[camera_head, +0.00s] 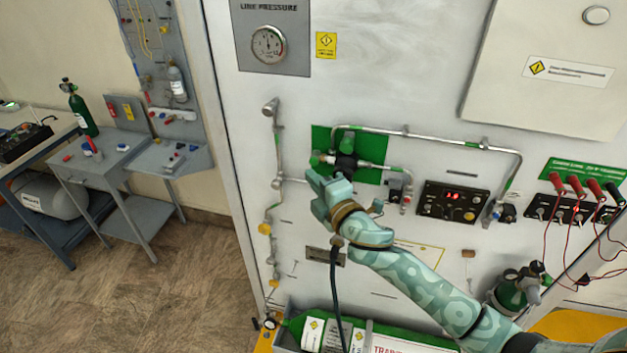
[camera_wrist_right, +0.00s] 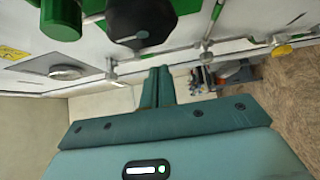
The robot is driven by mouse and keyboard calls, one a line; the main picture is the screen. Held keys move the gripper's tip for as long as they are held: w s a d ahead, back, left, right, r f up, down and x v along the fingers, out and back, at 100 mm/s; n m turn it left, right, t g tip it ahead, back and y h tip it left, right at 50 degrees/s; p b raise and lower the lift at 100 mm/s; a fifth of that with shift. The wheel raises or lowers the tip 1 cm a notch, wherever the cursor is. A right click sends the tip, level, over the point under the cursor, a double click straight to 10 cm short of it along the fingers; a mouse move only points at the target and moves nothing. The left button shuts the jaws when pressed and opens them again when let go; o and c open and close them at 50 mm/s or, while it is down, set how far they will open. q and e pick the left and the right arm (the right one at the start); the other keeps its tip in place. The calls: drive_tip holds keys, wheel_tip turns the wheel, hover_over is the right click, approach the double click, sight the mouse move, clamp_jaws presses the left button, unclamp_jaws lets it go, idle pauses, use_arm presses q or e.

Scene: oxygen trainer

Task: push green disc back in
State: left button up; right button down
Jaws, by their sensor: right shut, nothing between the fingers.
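The valve block sits on a green backing plate (camera_head: 372,147) on the white panel. A green round cap (camera_head: 347,140) is at its top and a smaller green end (camera_head: 317,158) is at its left; I cannot tell which is the disc. In the right wrist view a green cylinder (camera_wrist_right: 62,20) stands out from the panel beside a black faceted knob (camera_wrist_right: 140,22). My right gripper (camera_head: 313,178) is just below and left of the valve; its shut, empty fingers also show in the right wrist view (camera_wrist_right: 158,75). Contact with the valve cannot be told. My left gripper is not in view.
Metal pipes (camera_head: 440,137) run across the panel around the valve. A control box with a red display (camera_head: 452,203) is to the right, and red-plugged leads (camera_head: 575,185) are farther right. A green cylinder (camera_head: 300,325) lies in a tray below. Open floor is at left.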

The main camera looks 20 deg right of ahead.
use_arm(q)
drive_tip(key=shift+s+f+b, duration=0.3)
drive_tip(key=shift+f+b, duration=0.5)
drive_tip(key=shift+b, duration=0.05)
use_arm(e)
drive_tip(key=s+d, duration=0.1)
drive_tip(key=s, duration=0.9)
drive_tip(key=shift+d, duration=0.4)
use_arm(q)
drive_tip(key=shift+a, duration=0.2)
use_arm(e)
drive_tip(key=shift+a+f, duration=0.1)
